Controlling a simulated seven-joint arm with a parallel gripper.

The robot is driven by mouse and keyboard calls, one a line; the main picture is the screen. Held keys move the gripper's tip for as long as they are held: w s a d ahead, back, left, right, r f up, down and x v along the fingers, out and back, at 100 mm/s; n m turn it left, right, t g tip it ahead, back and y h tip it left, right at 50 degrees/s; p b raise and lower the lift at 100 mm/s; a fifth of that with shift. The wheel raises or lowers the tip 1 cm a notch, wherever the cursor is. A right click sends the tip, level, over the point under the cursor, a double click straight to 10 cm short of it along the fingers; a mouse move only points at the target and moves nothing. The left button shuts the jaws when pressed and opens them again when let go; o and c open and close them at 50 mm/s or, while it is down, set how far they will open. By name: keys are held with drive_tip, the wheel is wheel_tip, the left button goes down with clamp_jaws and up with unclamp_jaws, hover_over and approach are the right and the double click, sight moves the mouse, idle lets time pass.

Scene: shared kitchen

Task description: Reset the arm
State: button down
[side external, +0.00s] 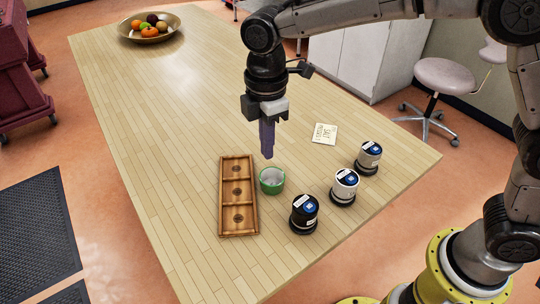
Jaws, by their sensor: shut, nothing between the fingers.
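My gripper (267,150) hangs from the arm above the wooden table, pointing down, with its narrow purple fingers together and nothing between them. Its tips are above and just behind a small green cup (271,187) with a pale inside. I cannot tell the exact height of the tips over the table. The arm reaches in from the upper right.
A wooden tray (224,197) with three compartments lies left of the cup. A fruit bowl (171,35) stands far back; the table's left-middle is clear.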

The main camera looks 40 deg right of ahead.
drive_tip(key=s+d+r+m+t, duration=0.2)
drive_tip(key=s+d+r, duration=0.1)
drive_tip(key=d+r, duration=0.35)
drive_tip(key=s+d+r+m+t, duration=0.1)
drive_tip(key=s+d+r+m, duration=0.2)
drive_tip(key=d+r, duration=0.4)
drive_tip(key=s+d+m+t, duration=0.2)
drive_tip(key=s+d+m, duration=0.2)
drive_tip(key=s+d, duration=0.4)
drive_tip(key=s+f+m, duration=0.7)
drive_tip(key=s, duration=0.1)
drive_tip(key=shift+s+d+f+m+t, duration=0.25)
drive_tip(key=shift+d+f+m+t, duration=0.1)
drive_tip(key=shift+d, duration=0.1)
